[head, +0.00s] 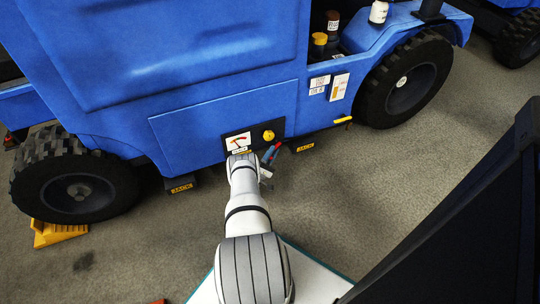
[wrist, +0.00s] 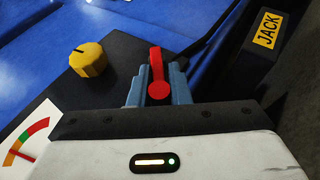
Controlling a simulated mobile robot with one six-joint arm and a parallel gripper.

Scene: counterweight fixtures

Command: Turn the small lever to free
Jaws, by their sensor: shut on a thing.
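The small red lever (wrist: 156,65) is on a dark panel low on the blue vehicle's side. In the wrist view it has a round end near my gripper's base and a narrow bar reaching away from it. My gripper (wrist: 157,75) has its two blue-grey fingers on either side of the lever, shut on it. In the head view my gripper (head: 267,158) is at the panel's lower edge, with the red lever (head: 275,148) showing beside it. Any "free" marking is not visible.
A yellow knob (wrist: 89,59) and a gauge plate (wrist: 27,142) with a coloured arc sit left of the lever. A yellow JACK label (wrist: 267,30) is at right. In the head view, wheels (head: 405,85) flank the panel, and a yellow chock (head: 60,233) lies at left.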

